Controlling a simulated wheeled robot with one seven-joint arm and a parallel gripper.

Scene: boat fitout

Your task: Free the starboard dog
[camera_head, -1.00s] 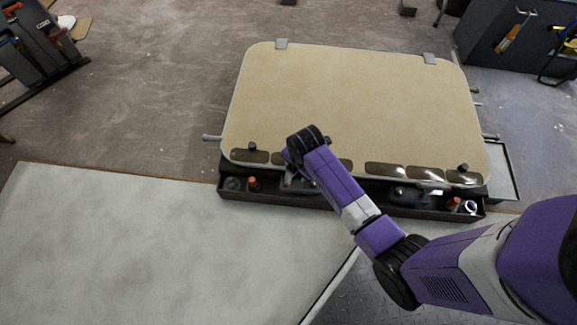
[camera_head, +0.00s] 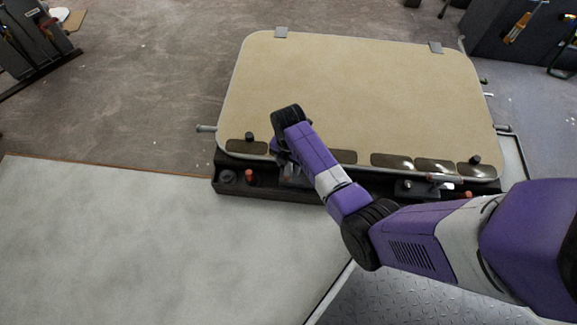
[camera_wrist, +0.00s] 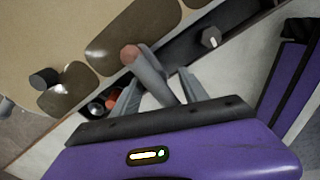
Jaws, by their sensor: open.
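The beige hatch lid (camera_head: 350,95) lies flat behind a dark trough (camera_head: 225,188). A dog with a grey lever (camera_wrist: 152,72) and a pinkish tip shows in the wrist view. My gripper (camera_wrist: 162,80) is open, its fingers on either side of this lever; I cannot tell whether they touch it. In the head view my gripper (camera_head: 284,160) is at the trough's left part, largely hidden by my wrist. Another dog with a grey lever (camera_head: 440,177) is at the right, lying along the lid's front edge. Which dog is starboard is not marked.
Dark knobs stand at the lid's front left (camera_head: 249,136) and front right (camera_head: 475,160). An orange-topped item (camera_head: 249,177) sits in the trough's left end. A pale panel (camera_head: 120,240) lies at front left. The grey floor at back left is mostly clear.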

